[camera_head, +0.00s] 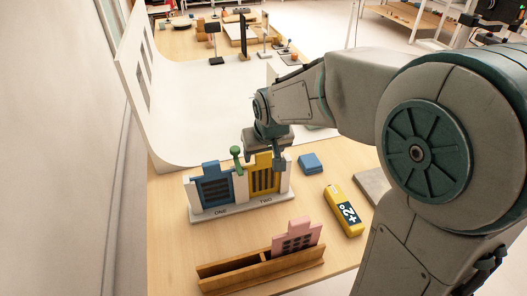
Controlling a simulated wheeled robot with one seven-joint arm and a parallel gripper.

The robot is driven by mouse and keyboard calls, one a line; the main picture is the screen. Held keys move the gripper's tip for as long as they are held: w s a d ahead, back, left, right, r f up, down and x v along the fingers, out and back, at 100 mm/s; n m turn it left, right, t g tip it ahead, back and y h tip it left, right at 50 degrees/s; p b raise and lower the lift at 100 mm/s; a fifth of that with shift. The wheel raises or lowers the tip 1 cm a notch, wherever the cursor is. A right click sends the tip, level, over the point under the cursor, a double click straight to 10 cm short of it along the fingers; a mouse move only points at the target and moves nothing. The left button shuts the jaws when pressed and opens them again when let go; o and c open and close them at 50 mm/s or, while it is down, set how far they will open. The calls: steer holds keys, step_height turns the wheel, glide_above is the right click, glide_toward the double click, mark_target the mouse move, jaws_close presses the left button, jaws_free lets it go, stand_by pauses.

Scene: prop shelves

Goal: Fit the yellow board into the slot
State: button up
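The yellow board (262,184), with dark vertical slots, stands upright in the right bay, marked TWO, of a white two-bay stand (238,208). I cannot tell whether its lower edge is fully seated. A blue board (214,192) stands in the left bay, marked ONE. My gripper (258,163) is above and around the top of the yellow board. Contact on the right is unclear.
A wooden rack (230,275) holding a pink board (298,238) lies in front. A yellow "+2°" block (344,211), a blue block (310,163) and a grey slab (371,186) are at right. A curved white backdrop (205,110) rises behind.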

steer(key=v, duration=1.3)
steer(key=shift+r, duration=0.4)
steer(key=shift+s, duration=0.1)
